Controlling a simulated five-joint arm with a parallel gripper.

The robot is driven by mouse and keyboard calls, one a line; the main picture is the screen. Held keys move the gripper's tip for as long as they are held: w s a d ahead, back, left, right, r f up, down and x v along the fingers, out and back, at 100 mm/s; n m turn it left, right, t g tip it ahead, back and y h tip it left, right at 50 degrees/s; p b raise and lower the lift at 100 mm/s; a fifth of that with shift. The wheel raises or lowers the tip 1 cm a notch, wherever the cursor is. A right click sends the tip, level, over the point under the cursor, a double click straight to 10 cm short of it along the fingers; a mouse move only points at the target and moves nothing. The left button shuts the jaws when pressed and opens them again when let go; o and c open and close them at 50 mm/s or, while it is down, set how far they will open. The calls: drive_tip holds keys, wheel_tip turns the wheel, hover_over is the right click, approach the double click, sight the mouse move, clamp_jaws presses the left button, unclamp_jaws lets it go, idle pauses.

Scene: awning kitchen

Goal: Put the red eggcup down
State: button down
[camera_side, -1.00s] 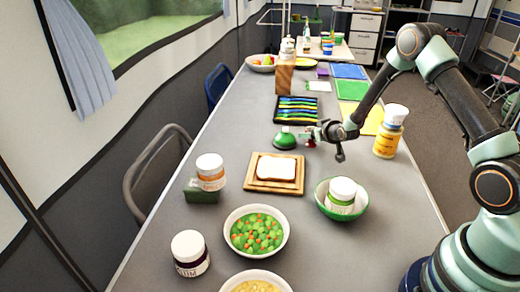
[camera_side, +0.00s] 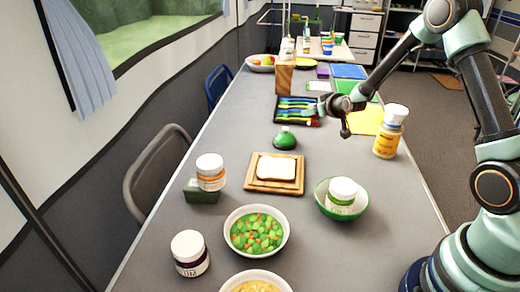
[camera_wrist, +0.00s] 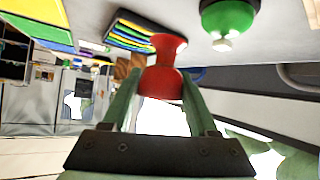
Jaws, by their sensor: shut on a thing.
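The red eggcup (camera_wrist: 166,68) is between the two green fingers of my gripper (camera_wrist: 165,88) in the wrist view, and the fingers are shut on it. In the side view my gripper (camera_side: 322,108) is beside the right end of the dark tray, and the eggcup is tiny and mostly hidden there. It appears held above the table (camera_side: 340,150); the exact gap cannot be told.
A green round-bottomed object with a pale knob (camera_side: 285,139) stands nearby. The tray with coloured strips (camera_side: 296,110) is beside the gripper. A yellow sheet (camera_side: 366,121) and yellow bottle (camera_side: 389,134) are to the right.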

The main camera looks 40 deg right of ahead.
wheel_tip(320, 180, up, 11)
drive_tip(key=s+a+r+n+y, duration=0.2)
drive_tip(key=s+a+r, duration=0.3)
drive_tip(key=a, duration=0.4)
drive_tip(key=s+a+r+n+y, duration=0.2)
drive_tip(key=s+a+r, duration=0.3)
drive_tip(key=a, duration=0.5)
drive_tip(key=w+d+f+m+h, duration=0.3)
drive_tip(key=w+d+f, duration=0.55)
drive_tip(key=d, duration=0.35)
drive_tip(key=f, duration=1.6)
drive_tip(key=shift+s+d+f, duration=0.1)
drive_tip(key=shift+s+d, duration=0.2)
drive_tip(key=shift+s, duration=0.05)
drive_tip(key=shift+f, duration=2.25)
drive_tip(key=shift+f, duration=0.1)
drive_tip(key=shift+c, duration=0.9)
unclamp_jaws()
